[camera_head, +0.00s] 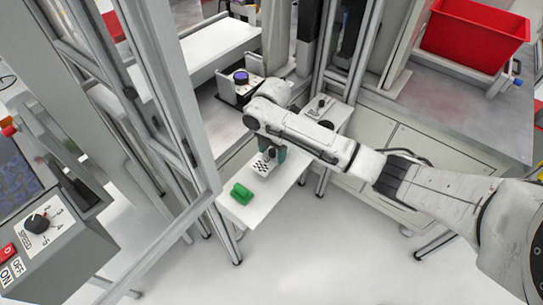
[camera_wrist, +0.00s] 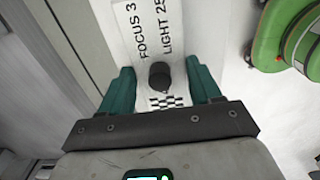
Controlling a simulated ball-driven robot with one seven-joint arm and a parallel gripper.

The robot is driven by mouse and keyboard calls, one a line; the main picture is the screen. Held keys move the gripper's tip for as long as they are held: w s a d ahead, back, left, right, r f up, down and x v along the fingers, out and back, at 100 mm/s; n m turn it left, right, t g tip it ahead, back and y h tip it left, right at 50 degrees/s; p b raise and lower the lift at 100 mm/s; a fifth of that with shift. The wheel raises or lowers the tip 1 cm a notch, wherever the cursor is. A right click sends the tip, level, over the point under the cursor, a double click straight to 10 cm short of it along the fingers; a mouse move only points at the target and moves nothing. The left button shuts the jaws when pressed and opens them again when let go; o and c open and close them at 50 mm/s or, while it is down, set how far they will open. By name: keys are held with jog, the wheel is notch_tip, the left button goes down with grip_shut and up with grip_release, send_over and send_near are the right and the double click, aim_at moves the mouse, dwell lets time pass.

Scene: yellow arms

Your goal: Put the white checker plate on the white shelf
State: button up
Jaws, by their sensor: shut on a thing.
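The white checker plate (camera_head: 262,165) has a black checker pattern and is over the narrow white shelf (camera_head: 260,207) in the head view. In the wrist view, the plate (camera_wrist: 150,40) shows printed lettering, a black knob and a strip of checks. My gripper (camera_head: 271,154) points down with its teal fingers at the plate. In the wrist view my gripper (camera_wrist: 161,75) has one finger on each side of the plate, shut on it. I cannot tell whether the plate touches the shelf.
A green object (camera_head: 241,193) lies on the narrow shelf near its front end, close to the plate. A device with a purple-topped knob (camera_head: 240,78) stands behind. A grey frame post (camera_head: 185,110) rises at left. A red bin (camera_head: 475,35) sits on the right bench.

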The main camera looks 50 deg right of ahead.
aim_at(271, 158)
jog(key=shift+w+d+f, duration=0.1)
jog(key=shift+w+f, duration=0.15)
jog(key=shift+f, duration=0.15)
jog(key=shift+f+p, duration=0.35)
jog(key=shift+f, duration=1)
jog(key=shift+f, duration=0.1)
jog(key=o, duration=1.1)
jog(key=shift+o, duration=0.2)
notch_tip(271, 158, up, 12)
jog(key=shift+r+b, duration=0.15)
jog(key=shift+b, duration=0.45)
